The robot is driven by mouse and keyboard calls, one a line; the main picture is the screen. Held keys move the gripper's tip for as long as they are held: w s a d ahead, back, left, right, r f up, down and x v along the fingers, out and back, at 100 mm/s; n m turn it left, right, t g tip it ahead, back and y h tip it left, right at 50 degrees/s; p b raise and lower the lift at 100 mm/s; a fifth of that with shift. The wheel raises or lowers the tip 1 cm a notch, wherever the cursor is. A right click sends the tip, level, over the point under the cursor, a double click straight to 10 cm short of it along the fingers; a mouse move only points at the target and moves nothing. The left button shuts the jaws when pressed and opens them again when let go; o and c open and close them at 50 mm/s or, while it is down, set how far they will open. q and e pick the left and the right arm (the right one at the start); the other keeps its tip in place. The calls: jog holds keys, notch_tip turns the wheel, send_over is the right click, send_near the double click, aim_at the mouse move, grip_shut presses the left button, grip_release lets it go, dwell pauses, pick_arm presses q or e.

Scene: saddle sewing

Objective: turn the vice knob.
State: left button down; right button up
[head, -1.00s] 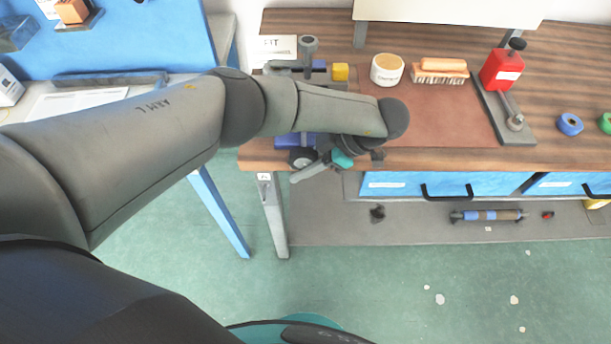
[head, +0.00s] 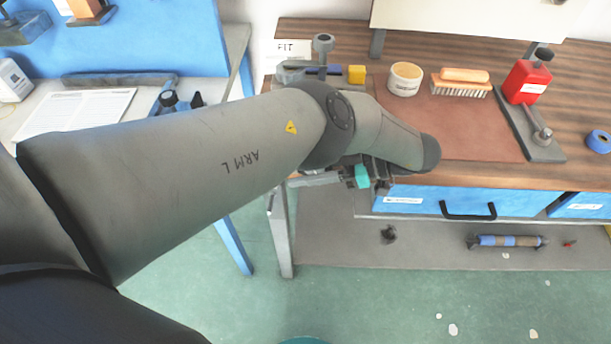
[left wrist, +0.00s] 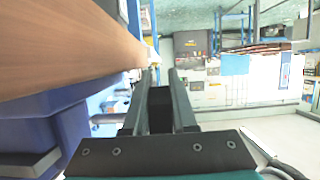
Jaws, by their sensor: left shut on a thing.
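My left arm reaches across the head view to the bench's front edge. My left gripper (head: 318,179) has teal on its body, and its grey fingers point left, low along that edge. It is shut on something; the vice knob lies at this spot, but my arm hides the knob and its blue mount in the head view. In the left wrist view the two dark fingers (left wrist: 161,76) lie nearly parallel, close together, with a dark gap or part between them. The knob cannot be made out there. My right gripper is not in view.
The wooden bench (head: 450,165) carries a grey round-topped post (head: 323,45), a yellow block (head: 357,74), a tub (head: 405,78), a brush (head: 461,82) and a red tool (head: 527,82). Blue drawers (head: 425,199) lie below. A blue-framed table stands left.

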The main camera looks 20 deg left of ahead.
pick_arm(q)
jog(key=shift+a+y+b, duration=0.1)
jog(key=shift+y+b, duration=0.2)
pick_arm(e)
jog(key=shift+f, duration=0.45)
pick_arm(q)
jog(key=c, duration=0.7)
grip_release()
jog(key=shift+r, duration=0.1)
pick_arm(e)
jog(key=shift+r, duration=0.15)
